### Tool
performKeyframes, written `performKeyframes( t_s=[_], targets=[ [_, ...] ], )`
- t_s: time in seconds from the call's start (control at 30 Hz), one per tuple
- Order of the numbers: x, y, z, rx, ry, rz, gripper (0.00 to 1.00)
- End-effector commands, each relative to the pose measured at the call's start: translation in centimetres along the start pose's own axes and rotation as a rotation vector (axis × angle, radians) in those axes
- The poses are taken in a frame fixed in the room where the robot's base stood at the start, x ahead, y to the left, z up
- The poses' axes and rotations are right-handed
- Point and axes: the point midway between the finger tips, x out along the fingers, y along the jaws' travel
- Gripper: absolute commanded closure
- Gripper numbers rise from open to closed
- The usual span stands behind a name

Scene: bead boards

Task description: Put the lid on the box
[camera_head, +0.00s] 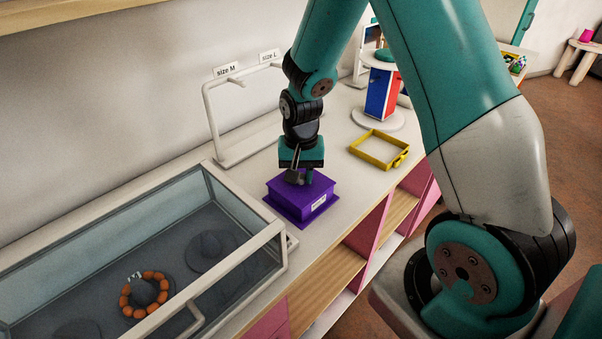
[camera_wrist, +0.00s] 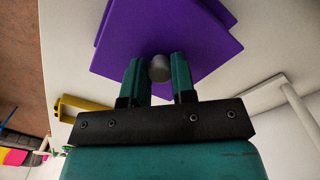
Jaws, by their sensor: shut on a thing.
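A purple box (camera_head: 302,205) with a small white label on its front stands on the white counter. A purple lid (camera_wrist: 165,30) with a round grey knob (camera_wrist: 160,68) is on top of the box or just over it; I cannot tell whether it is fully seated. In the wrist view the lid's edges look slightly turned against the purple shape below it. My gripper (camera_head: 299,178) points down over the middle of the lid. In the wrist view my gripper (camera_wrist: 158,75) has its two green fingers shut on the grey knob.
A glass-topped case (camera_head: 150,250) with an orange bead ring (camera_head: 146,294) is at the left. A white rack (camera_head: 212,120) labelled size M and size L stands behind. A yellow frame (camera_head: 380,150) and a red-blue stand (camera_head: 380,92) are to the right.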

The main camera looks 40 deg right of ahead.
Motion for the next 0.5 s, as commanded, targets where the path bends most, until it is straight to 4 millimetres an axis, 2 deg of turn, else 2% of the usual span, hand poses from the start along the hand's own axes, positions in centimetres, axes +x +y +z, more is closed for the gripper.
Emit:
performKeyframes(
  t_s=[0.37,0.4,0.5],
  targets=[
    [-0.01,0.00,-0.01,0.000,0.000,0.000,0.98],
    [-0.01,0.00,-0.01,0.000,0.000,0.000,0.69],
    [-0.02,0.00,-0.01,0.000,0.000,0.000,0.46]
  ],
)
